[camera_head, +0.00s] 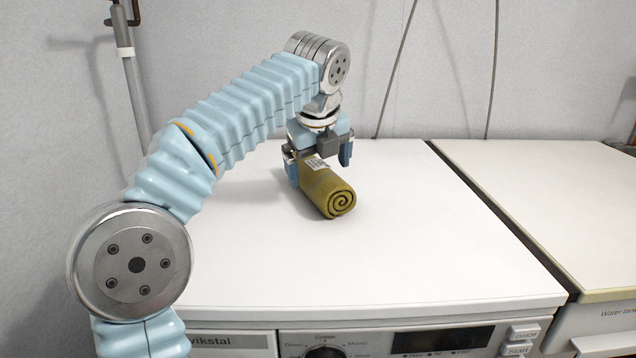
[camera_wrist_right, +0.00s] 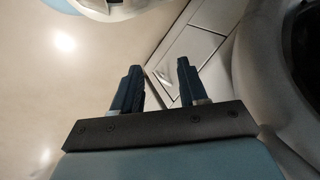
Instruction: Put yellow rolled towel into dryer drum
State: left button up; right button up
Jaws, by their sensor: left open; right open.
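The yellow rolled towel (camera_head: 328,190), olive-yellow with a spiral end facing the front, lies on the white top of the machine (camera_head: 400,240). My left gripper (camera_head: 318,165) is open at the towel's back end, pointing down with a finger on either side of the towel. Whether the fingers touch it is hard to tell. My right gripper (camera_wrist_right: 160,85) is open and empty in the right wrist view. A dark round opening with a pale rim (camera_wrist_right: 262,80) shows at that view's right edge; I cannot tell surely that it is the dryer drum.
A second white-topped appliance (camera_head: 560,200) stands on the right, past a narrow gap. The control panel with a knob (camera_head: 325,351) is at the front edge. A wall pipe (camera_head: 132,90) is at the back left. The top is otherwise clear.

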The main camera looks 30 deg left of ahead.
aim_at(319, 167)
pick_arm(q)
jog(key=x, duration=0.3)
jog(key=shift+w+a+f, duration=0.1)
jog(key=shift+f, duration=0.05)
jog(key=c, duration=1.1)
jog(key=shift+r, duration=0.45)
notch_tip(319, 167, up, 3)
jog(key=shift+f+p, duration=0.25)
jog(key=shift+p, duration=0.3)
jog(key=s+d+r, duration=0.1)
jog(key=r, duration=0.1)
jog(key=s+d+r, duration=0.1)
jog(key=s+r, duration=0.1)
jog(key=s+d+r+p, duration=0.1)
jog(key=r, duration=0.1)
jog(key=shift+s+r, duration=0.1)
jog(key=shift+s, duration=0.05)
jog(key=s+d+r, duration=0.3)
jog(key=s+d, duration=0.2)
jog(key=s, duration=0.2)
jog(key=shift+r, duration=0.3)
jog(key=shift+s, duration=0.1)
